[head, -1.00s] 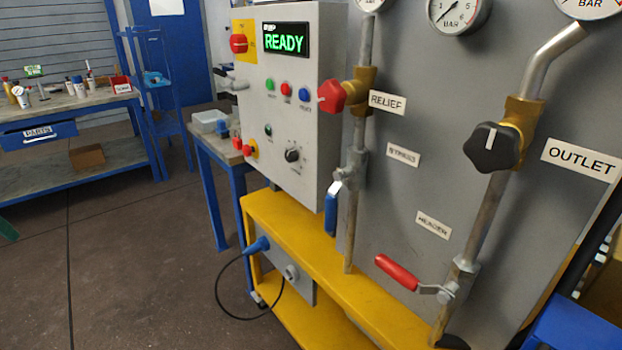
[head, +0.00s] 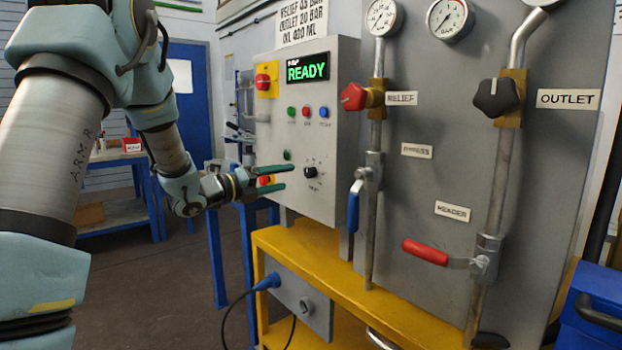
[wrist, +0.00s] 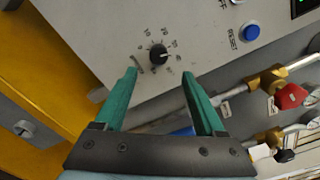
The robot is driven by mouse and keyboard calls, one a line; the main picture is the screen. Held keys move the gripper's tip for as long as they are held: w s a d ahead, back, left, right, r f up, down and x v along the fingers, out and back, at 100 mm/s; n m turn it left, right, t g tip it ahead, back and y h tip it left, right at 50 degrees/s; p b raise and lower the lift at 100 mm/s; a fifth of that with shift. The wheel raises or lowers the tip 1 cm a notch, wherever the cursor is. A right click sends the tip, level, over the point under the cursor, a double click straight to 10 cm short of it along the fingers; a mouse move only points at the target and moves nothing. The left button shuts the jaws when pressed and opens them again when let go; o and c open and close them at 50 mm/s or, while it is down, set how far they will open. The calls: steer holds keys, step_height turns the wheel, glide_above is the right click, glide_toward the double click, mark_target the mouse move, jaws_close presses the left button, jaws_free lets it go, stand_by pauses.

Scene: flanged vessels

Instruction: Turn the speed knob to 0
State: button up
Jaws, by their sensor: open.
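The speed knob (head: 310,172) is a small black dial with a light pointer mark, low on the right of the grey control box's front (head: 345,110). In the wrist view the knob (wrist: 158,54) sits inside a ring of small printed numbers, too small to read surely. My gripper (head: 285,177) is open, its two green fingers pointing at the panel. In the wrist view the fingertips of my gripper (wrist: 159,72) lie either side of and below the knob, apart from it, with nothing between them.
A lit READY display (head: 307,67), a red-and-yellow switch (head: 263,82) and several push buttons are on the box. A red relief valve knob (head: 353,97) and a blue lever (head: 354,205) stand to its right. A yellow frame (head: 330,275) runs below.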

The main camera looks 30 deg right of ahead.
mark_target(307, 173)
steer(key=d, duration=0.2)
steer(key=w+d, duration=0.1)
steer(key=d, duration=0.2)
steer(key=d+p, duration=0.1)
steer(key=d, duration=0.1)
steer(key=shift+w+d, duration=0.4)
jaws_close()
